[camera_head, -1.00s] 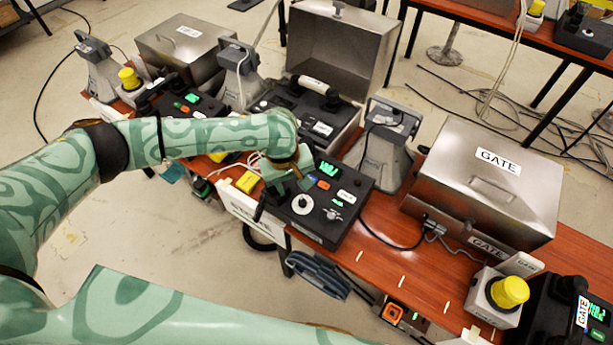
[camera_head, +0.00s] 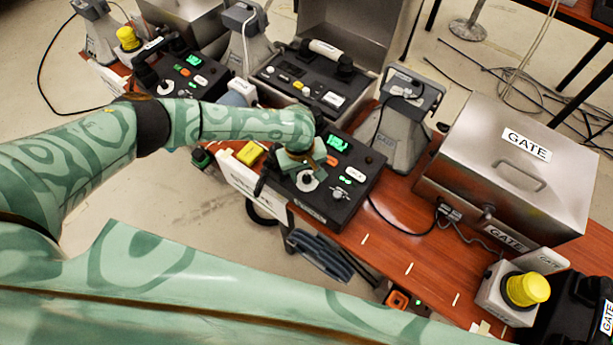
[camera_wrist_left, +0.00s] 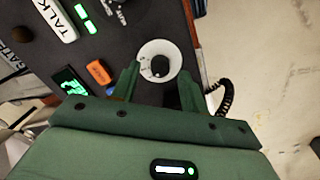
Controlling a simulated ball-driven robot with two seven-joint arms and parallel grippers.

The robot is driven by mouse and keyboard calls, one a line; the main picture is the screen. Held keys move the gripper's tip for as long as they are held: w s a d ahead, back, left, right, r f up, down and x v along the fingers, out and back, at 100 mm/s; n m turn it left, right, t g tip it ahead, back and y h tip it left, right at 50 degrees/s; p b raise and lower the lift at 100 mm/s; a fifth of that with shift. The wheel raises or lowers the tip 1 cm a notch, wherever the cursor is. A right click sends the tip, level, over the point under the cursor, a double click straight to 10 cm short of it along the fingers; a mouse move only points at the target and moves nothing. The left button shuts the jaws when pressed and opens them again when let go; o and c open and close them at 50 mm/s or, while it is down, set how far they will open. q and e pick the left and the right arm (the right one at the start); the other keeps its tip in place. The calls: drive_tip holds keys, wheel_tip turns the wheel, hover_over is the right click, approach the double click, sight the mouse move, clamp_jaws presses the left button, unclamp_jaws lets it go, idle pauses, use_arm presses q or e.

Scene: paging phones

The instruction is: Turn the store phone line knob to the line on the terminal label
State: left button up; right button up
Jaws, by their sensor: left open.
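The black phone terminal (camera_head: 335,213) stands on the brown table in the middle of the head view, with a lit green display. Its line knob (camera_head: 308,181) is a dark knob on a white round dial, partly covered by my gripper in the head view. It shows clearly in the left wrist view (camera_wrist_left: 160,66). My left gripper (camera_head: 304,170) is open over the dial, its two fingers (camera_wrist_left: 160,82) on either side of the dial's near part. I cannot tell whether they touch the knob. A white sign (camera_head: 240,178) hangs at the table's front; its lettering is hard to read. My right gripper is not in view.
A steel box marked GATE (camera_head: 510,165) stands to the right, with a yellow button (camera_head: 527,289) in front. A grey horn speaker (camera_head: 405,120) is just behind the terminal. An open steel case (camera_head: 350,40) and another black terminal (camera_head: 180,78) are to the left. A coiled cord (camera_wrist_left: 226,98) hangs close to the fingers.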

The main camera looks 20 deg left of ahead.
use_arm(q)
drive_tip(key=shift+d+f, duration=0.1)
drive_tip(key=shift+f, duration=0.8)
